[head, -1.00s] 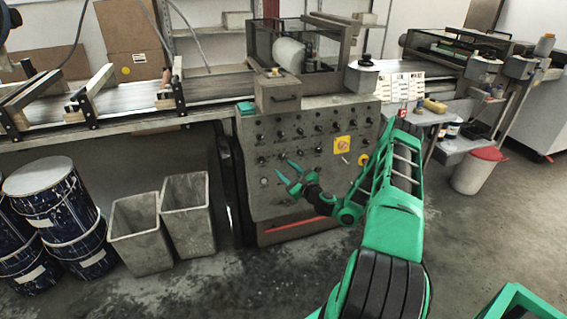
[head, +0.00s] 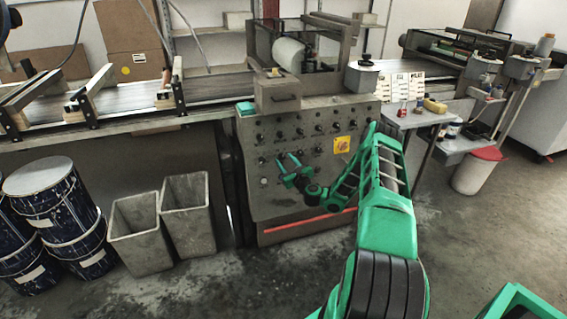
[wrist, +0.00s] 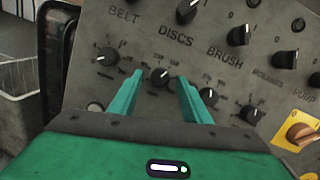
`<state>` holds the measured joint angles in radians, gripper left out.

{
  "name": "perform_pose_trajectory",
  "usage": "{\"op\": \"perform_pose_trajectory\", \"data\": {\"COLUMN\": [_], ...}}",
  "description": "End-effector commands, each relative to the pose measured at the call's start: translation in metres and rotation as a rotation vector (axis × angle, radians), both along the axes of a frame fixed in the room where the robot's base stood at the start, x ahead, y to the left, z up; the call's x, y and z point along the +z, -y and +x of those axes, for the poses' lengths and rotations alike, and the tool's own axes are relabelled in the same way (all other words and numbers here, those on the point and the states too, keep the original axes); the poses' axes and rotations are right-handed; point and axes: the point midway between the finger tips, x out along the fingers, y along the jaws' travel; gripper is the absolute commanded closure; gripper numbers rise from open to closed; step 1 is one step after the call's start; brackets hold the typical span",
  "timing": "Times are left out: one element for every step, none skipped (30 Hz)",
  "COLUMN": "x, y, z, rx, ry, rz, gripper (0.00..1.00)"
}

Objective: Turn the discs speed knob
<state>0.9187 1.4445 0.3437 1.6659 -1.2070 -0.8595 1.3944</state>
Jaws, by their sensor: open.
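The discs speed knob (wrist: 160,76) is a small black round knob with a pale pointer line, below the DISCS label on the grey control panel (wrist: 150,20). In the wrist view it lies between the fingertips of my gripper (wrist: 160,78). The green fingers are open, one on each side of the knob. Whether they touch it or reach around it cannot be told. In the head view my gripper (head: 289,156) is in front of the panel's lower knob row and hides the knob there.
The belt speed knob (wrist: 107,56) is left of the fingers and the brush speed knob (wrist: 208,96) close on the right. An orange switch on a yellow plate (wrist: 300,131) is further right. Grey bins (head: 188,215) stand left of the panel.

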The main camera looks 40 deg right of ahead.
Motion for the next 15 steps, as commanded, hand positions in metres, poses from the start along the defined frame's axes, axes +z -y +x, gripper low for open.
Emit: {"op": "perform_pose_trajectory", "data": {"x": [0.0007, 0.0006, 0.0005, 0.0005, 0.0006, 0.0006, 0.0006, 0.0006, 0.0006, 0.0005, 0.0005, 0.0005, 0.0005, 0.0005, 0.0005], "y": [0.0008, 0.0011, 0.0016, 0.0019, 0.0020, 0.0022, 0.0022, 0.0023, 0.0023, 0.0023, 0.0023, 0.0023, 0.0022, 0.0022, 0.0022], "z": [0.0041, 0.0059, 0.0078, 0.0090, 0.0099, 0.0107, 0.0110, 0.0111, 0.0111, 0.0111, 0.0110, 0.0110, 0.0109, 0.0109, 0.0108], "rx": [0.000, 0.000, 0.000, -0.001, -0.001, -0.001, -0.001, -0.001, -0.001, -0.001, -0.001, -0.001, -0.001, -0.001, -0.001], "ry": [0.001, 0.001, 0.000, 0.000, 0.000, 0.000, 0.000, 0.000, 0.000, 0.000, 0.000, 0.000, 0.000, 0.000, 0.000], "rz": [-0.002, -0.001, -0.001, -0.002, -0.002, -0.001, -0.001, -0.001, 0.000, 0.000, 0.000, 0.000, 0.000, 0.000, 0.000], "gripper": [0.56, 0.56, 0.56, 0.56, 0.56, 0.56, 0.56, 0.56, 0.56, 0.56, 0.56, 0.56, 0.56, 0.61, 0.71]}}
